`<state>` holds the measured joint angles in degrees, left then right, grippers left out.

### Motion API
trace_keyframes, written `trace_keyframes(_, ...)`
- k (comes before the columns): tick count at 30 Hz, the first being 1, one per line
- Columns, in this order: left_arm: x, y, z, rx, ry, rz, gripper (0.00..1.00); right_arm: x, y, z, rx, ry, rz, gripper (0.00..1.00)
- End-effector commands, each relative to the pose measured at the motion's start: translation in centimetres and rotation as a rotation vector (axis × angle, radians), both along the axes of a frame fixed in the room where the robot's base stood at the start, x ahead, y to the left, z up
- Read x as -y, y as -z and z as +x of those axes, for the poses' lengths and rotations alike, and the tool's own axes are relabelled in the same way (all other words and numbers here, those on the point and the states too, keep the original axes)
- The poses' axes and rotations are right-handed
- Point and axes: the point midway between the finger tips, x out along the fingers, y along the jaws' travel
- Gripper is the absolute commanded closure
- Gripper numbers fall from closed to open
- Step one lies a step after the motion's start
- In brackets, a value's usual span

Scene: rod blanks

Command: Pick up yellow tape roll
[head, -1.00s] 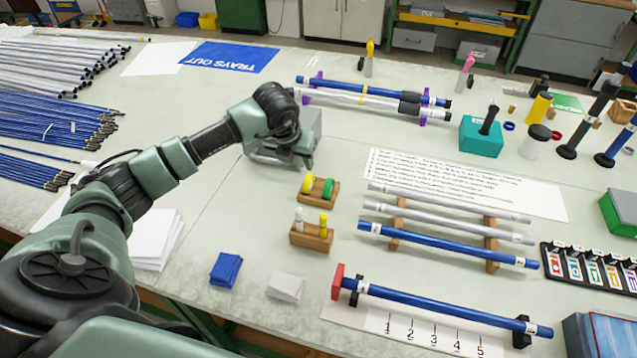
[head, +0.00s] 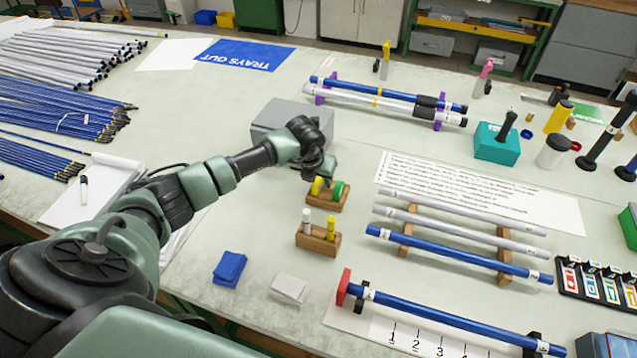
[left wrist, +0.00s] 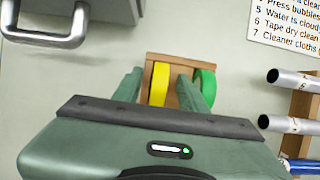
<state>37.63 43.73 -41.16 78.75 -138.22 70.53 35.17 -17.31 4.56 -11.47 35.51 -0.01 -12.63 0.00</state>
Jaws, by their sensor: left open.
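The yellow tape roll (head: 317,186) stands on edge in a small wooden holder (head: 325,204), beside a green tape roll (head: 338,190). My left gripper (head: 322,172) is open, right over the holder. In the left wrist view, the yellow roll (left wrist: 159,83) shows between the two fingers of the left gripper (left wrist: 160,88). One finger is left of it, and the other appears between it and the green roll (left wrist: 206,82). I cannot tell how far down the fingertips reach. My right gripper is not in view.
A grey box with a metal handle (head: 275,117) stands just behind the holder. A wooden block with a white and a yellow peg (head: 318,240) is in front. Rods on wooden supports (head: 455,250) lie to the right. Blue and white cloths lie at the front.

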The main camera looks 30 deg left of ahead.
Motion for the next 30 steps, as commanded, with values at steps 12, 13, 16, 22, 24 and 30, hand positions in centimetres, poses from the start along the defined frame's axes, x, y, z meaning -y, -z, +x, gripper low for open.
trace_keyframes(12, -0.1, 0.2, 0.1, 0.001, 0.0, 0.0, 1.0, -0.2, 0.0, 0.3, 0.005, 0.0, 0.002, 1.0)
trace_keyframes(13, -0.1, 0.2, 0.1, 0.001, 0.0, 0.0, 1.0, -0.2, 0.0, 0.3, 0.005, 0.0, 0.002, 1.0)
trace_keyframes(16, -0.1, 0.2, 0.1, 0.001, 0.0, 0.0, 1.0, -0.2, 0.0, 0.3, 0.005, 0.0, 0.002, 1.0)
trace_keyframes(22, -0.1, 0.1, 0.1, 0.001, 0.0, 0.0, 1.0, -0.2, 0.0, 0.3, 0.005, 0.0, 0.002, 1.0)
trace_keyframes(24, 0.0, -0.2, 0.1, 0.002, 0.0, 0.0, 1.0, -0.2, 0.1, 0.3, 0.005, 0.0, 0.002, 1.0)
trace_keyframes(30, -0.1, -2.2, 0.2, 0.005, 0.001, 0.001, 1.0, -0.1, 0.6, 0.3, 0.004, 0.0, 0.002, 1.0)
